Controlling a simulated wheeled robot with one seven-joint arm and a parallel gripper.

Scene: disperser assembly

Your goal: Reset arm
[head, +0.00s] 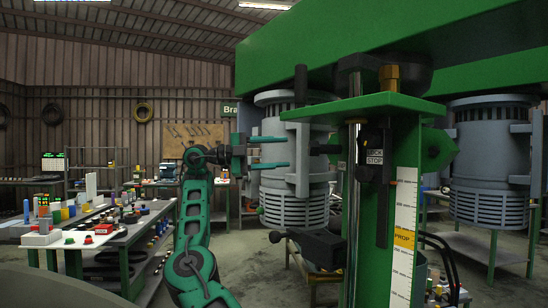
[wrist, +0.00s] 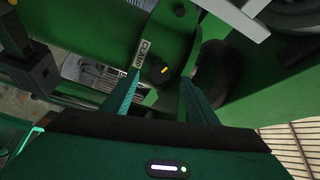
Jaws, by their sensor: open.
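My green arm (head: 193,220) rises from the bottom of the head view and bends to the right at its top. My gripper (head: 286,152) points right, with its two green fingers level and apart. It is open, and nothing shows between the fingers. Behind it in the head view is a grey ribbed motor housing (head: 293,205). In the wrist view, my gripper (wrist: 160,78) has its fingers spread towards a green machine part with a white label (wrist: 142,52), seemingly reading CLAMP, and a dark knob with a yellow mark (wrist: 165,70). I cannot tell whether the fingers touch it.
A green machine column (head: 405,210) with a scale stands close on the right, under a large green beam (head: 350,30). A dark handle (head: 315,245) juts left from it. A cluttered workbench (head: 120,235) is at left. A second grey motor (head: 490,160) is far right.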

